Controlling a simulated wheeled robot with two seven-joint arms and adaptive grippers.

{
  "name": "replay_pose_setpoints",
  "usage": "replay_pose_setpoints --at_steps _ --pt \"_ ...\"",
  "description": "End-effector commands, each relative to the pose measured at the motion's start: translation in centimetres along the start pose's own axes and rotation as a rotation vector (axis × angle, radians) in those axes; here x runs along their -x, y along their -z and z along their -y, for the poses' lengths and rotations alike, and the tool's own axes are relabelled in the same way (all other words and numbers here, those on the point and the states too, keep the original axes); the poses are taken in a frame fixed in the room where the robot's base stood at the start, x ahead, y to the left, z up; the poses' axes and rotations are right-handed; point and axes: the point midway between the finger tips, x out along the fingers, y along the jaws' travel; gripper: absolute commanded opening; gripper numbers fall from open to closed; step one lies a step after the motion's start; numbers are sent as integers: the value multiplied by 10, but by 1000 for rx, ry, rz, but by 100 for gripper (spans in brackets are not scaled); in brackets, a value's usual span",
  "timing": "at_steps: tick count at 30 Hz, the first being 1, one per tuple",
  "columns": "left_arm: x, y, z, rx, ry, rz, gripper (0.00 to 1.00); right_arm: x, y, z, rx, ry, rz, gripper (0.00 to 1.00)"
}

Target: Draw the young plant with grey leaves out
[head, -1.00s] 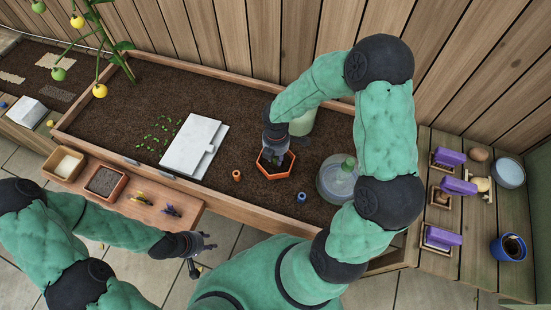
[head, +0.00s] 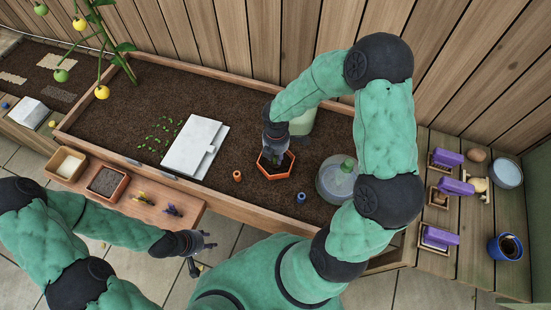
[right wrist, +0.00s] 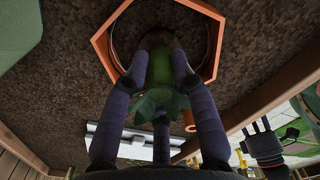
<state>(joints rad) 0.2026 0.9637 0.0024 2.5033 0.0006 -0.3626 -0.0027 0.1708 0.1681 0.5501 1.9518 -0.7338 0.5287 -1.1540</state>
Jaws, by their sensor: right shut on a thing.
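An orange hexagonal pot (head: 275,174) stands on the dark soil of the planter bed. Its rim also shows in the right wrist view (right wrist: 98,42). My right gripper (head: 276,158) points down into the pot. In the right wrist view, its dark fingers stand either side of a young plant (right wrist: 158,98) with grey-green leaves and are shut on it. A green part shows between the fingertips. The plant's lower end is hidden. My left gripper (head: 201,254) is open and empty, in front of the bed, over the paved floor.
A white block-like board (head: 194,148) lies left of the pot, beside small seedlings (head: 160,132). A clear jar (head: 337,178) stands to the right. Small orange (head: 237,176) and blue (head: 301,197) pieces lie near the pot. Purple-handled tools (head: 440,237) and a blue mug (head: 507,247) occupy the right bench.

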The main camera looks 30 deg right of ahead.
Motion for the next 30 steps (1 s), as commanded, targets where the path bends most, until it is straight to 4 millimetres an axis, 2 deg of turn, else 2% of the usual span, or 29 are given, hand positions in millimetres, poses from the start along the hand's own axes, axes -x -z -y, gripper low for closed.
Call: replay_pose_setpoints --at_steps 11,30 --pt "2 0 -1 0 0 0 40 2 0 0 0 0 0 0" --pt "27 -1 -10 0 0 0 40 30 0 0 0 0 0 0"
